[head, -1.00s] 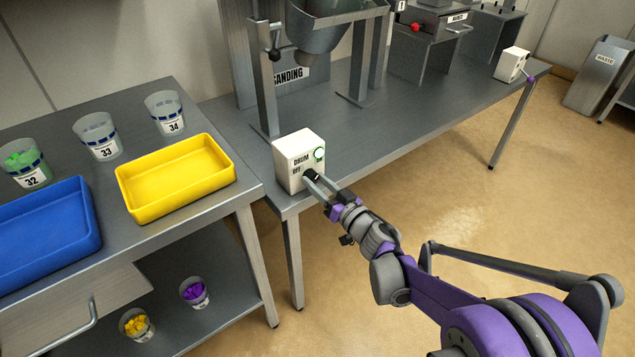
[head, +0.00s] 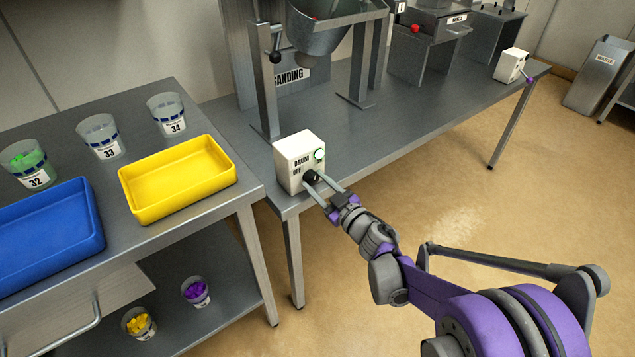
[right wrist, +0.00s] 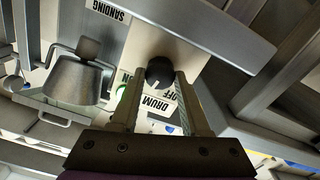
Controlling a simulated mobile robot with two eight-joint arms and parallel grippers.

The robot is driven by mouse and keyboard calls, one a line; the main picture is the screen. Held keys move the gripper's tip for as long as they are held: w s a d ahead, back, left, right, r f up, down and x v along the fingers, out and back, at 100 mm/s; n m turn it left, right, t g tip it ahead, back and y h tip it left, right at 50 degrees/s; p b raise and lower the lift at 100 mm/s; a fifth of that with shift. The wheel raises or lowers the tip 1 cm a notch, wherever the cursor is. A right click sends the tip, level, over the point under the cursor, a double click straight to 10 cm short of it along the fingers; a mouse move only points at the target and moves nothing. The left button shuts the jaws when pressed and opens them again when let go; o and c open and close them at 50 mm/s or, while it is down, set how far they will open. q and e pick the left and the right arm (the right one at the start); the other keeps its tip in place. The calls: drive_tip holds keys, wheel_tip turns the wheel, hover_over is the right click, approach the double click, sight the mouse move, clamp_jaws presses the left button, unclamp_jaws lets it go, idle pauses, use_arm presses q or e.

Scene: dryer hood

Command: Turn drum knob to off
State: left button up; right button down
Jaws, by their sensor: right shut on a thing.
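The white drum control box (head: 290,157) stands on the front corner of the metal bench, marked "DRUM" and "OFF". Its black knob (head: 311,177) is on the front face, below a green-ringed round light (head: 319,155). My right gripper (head: 314,183) is shut on the knob, one finger on each side. In the right wrist view the knob (right wrist: 160,72) sits between the fingertips of my gripper (right wrist: 157,80), with a pale mark on its edge and the labels upside down. The knob's exact setting is hard to read. My left gripper is not in view.
A yellow tray (head: 175,178), a blue tray (head: 45,236) and labelled cups (head: 100,137) are on the left table. A metal hopper (head: 335,35) rises behind the box. Another white box (head: 510,65) is at the bench's far end. Open floor lies right.

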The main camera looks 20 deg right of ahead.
drive_tip(key=n, duration=0.5)
drive_tip(key=shift+n+p, duration=0.3)
drive_tip(key=n, duration=0.5)
drive_tip(key=shift+p, duration=0.3)
drive_tip(key=shift+n, duration=0.4)
drive_tip(key=shift+c, duration=1.9)
unclamp_jaws()
drive_tip(key=v, duration=1)
drive_tip(key=shift+s+p, duration=0.4)
drive_tip(key=shift+p, duration=0.05)
drive_tip(key=shift+d, duration=0.1)
